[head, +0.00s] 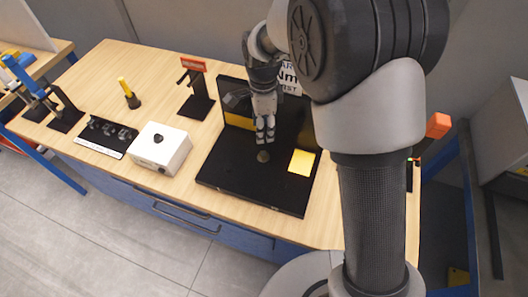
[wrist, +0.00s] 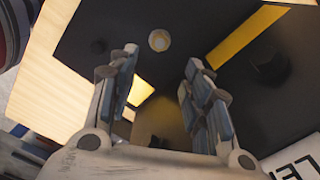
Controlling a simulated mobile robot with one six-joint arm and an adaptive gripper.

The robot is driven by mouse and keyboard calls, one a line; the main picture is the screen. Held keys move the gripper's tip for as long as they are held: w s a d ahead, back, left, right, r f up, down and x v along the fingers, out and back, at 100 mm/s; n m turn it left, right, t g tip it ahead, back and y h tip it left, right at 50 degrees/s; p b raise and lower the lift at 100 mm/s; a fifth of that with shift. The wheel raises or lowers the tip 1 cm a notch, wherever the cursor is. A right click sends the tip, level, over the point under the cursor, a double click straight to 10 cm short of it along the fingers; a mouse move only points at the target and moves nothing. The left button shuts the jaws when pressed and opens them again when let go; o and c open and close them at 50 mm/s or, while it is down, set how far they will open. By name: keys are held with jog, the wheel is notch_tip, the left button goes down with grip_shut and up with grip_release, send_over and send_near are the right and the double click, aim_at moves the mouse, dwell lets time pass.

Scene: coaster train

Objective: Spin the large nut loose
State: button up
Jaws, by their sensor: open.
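My gripper (head: 265,139) points down over the black base board, with its fingers spread and nothing between them. In the wrist view my gripper (wrist: 163,62) shows both fingers apart. A small round grey-tan piece (head: 263,156), possibly the large nut, sits on the board just below the fingertips. In the wrist view the round piece (wrist: 159,40) lies just beyond the fingertips, roughly between them, with a pale centre. It looks apart from both fingers. Its thread and edges are too small to make out. A dark round shape (wrist: 270,68) shows right of the fingers.
The black board (head: 225,181) carries a yellow square (head: 301,162) and an upright back panel (head: 307,125) close behind my gripper. A white box (head: 160,148) with a black knob, a red-topped stand (head: 195,94) and a yellow-handled tool (head: 128,93) stand left on the wooden table (head: 85,83).

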aim_at(264, 154)
notch_tip(264, 154, down, 13)
jog(key=b, duration=0.2)
jog(key=shift+r+b, duration=0.15)
jog(key=shift+b, duration=0.2)
jog(key=shift+c, duration=0.5)
jog(key=c, duration=1)
